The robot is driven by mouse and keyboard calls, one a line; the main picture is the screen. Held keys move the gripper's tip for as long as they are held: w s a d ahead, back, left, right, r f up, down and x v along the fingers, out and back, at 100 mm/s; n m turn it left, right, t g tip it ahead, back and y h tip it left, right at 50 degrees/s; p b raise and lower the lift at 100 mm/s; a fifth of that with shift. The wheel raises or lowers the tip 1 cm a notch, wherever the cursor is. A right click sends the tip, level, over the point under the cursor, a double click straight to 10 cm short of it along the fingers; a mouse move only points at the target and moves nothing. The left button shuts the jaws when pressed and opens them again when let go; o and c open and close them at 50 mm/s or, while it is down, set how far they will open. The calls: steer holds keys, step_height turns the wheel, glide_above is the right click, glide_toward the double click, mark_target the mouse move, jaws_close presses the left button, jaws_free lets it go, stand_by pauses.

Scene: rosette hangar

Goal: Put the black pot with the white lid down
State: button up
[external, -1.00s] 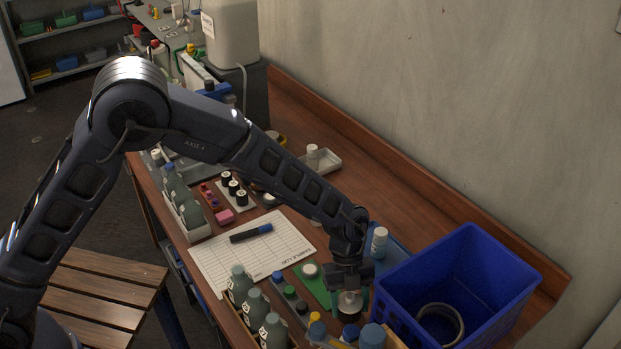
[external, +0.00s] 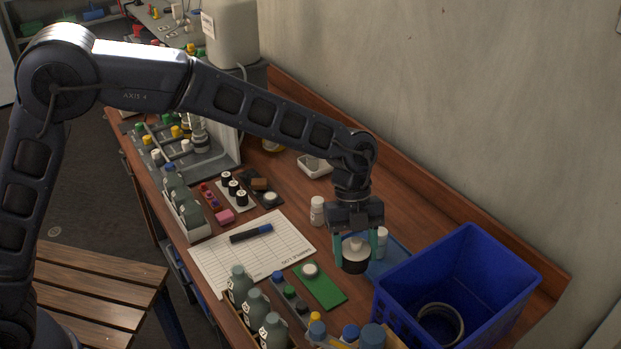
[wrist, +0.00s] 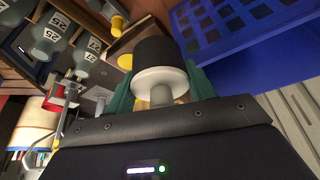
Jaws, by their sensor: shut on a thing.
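My gripper (external: 356,260) is shut on the black pot with the white lid (external: 355,264), with one teal finger on either side. The pot is upright with its lid and knob facing up into the gripper. In the wrist view the pot's black body (wrist: 160,52) and white lid (wrist: 160,80) sit between the fingers. In the external view the pot appears above the bench, between the green mat (external: 326,291) and the blue mat (external: 398,254). I cannot tell how much gap is under it.
A white bottle (external: 317,211) stands left of the pot and another (external: 381,241) behind its right side. A deep blue crate (external: 500,290) is to the right. Grey bottles (external: 255,305) stand at the front. A sample log sheet (external: 220,262) lies to the left.

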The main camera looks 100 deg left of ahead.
steer(key=s+a+n+t+y, duration=0.1)
steer(key=s+a+n+y, duration=0.15)
steer(key=a+n, duration=1.2)
steer(key=s+a+n+t+y, duration=0.1)
steer(key=s+a+n+y, duration=0.2)
steer(key=a, duration=2.2)
steer(key=shift+y, duration=0.25)
steer(key=f, duration=1.9)
steer(key=shift+w+f, duration=0.35)
steer(key=shift+f, duration=0.1)
steer(key=o, duration=1)
steer(key=v, duration=1.2)
steer(key=shift+s, duration=0.2)
